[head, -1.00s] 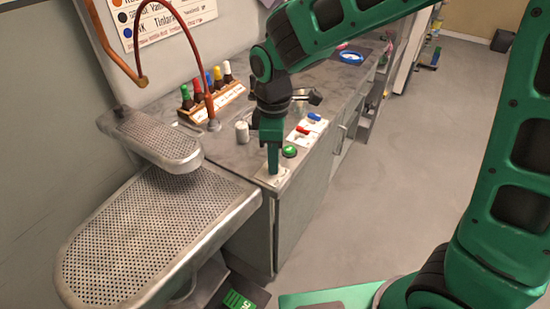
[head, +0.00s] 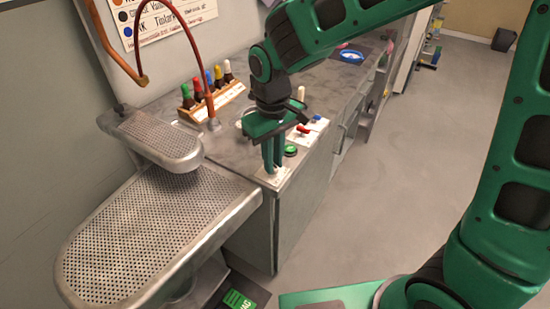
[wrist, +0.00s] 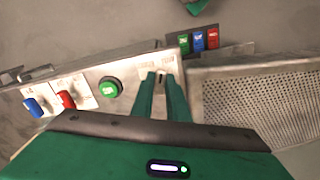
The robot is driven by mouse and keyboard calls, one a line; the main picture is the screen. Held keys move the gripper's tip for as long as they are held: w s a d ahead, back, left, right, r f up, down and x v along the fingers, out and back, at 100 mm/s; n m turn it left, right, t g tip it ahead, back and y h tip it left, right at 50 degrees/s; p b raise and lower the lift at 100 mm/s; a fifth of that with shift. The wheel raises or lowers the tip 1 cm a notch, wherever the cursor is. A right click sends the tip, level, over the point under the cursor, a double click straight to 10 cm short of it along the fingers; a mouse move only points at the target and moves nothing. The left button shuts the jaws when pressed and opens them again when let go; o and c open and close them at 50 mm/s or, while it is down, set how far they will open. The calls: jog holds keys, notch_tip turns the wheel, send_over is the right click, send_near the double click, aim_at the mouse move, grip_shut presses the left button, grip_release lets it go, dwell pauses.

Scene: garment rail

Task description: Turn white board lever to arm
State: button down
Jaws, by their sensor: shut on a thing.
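A green button (head: 291,150) sits just beside the white board. Beyond it are a red lever (head: 304,129) and a blue lever (head: 316,117) on white plates. A perforated metal ironing surface (head: 150,230) lies to the left. Coloured-cap bottles (head: 210,82) stand behind in a rack.

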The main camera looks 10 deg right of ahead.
jog(key=shift+w+a+m, duration=0.1)
jog(key=shift+m, duration=0.8)
jog(key=c, duration=1.7)
grip_release()
jog(key=shift+r, duration=0.1)
notch_tip(320, 180, up, 11)
jog(key=shift+f, duration=0.2)
